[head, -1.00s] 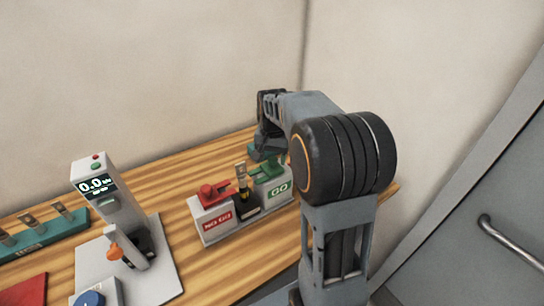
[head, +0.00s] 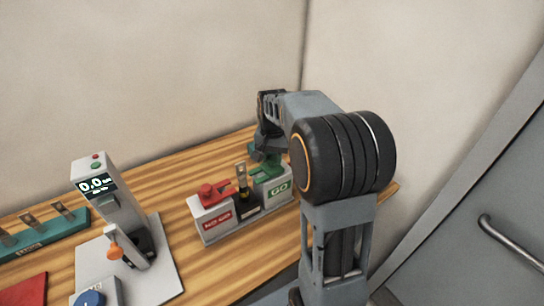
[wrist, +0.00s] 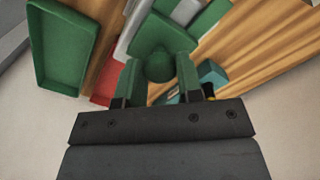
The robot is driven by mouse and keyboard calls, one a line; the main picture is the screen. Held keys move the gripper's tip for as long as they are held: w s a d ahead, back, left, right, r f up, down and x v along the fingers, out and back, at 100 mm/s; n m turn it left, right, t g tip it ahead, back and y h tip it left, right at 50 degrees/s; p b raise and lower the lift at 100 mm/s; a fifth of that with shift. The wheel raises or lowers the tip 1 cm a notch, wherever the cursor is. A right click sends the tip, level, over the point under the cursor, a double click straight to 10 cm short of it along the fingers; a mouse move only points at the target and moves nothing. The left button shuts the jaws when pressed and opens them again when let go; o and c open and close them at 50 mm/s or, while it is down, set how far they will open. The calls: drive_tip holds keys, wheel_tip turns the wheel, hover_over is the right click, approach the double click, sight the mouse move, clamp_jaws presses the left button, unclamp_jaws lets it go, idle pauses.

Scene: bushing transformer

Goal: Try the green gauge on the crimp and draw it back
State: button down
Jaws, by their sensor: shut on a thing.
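The green GO gauge (head: 265,159) is in my gripper (head: 266,146), just above the right end of the white gauge stand (head: 222,226). In the wrist view my gripper (wrist: 157,75) is shut on the gauge's round green knob (wrist: 160,65). The crimp (head: 243,189) stands upright in a dark holder in the middle of the stand, with a metal lug on top. The gauge is to the right of the crimp and appears apart from it. The red NO GO gauge (head: 211,195) rests on the left block of the stand.
A grey tester (head: 113,205) with a lit display stands on a pale plate (head: 162,285) at left. A teal rack (head: 42,240) of lugs is at far left, with a red mat (head: 22,289) in front. A green tray (wrist: 72,45) shows in the wrist view. Walls close the back.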

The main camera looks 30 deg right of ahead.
sight(267, 168)
drive_tip(key=shift+s+a, duration=0.1)
drive_tip(key=shift+a, duration=0.9)
drive_tip(key=c, duration=0.8)
unclamp_jaws()
wheel_tip(267, 168, up, 14)
drive_tip(key=shift+f+b, duration=0.1)
drive_tip(key=shift+b, duration=0.3)
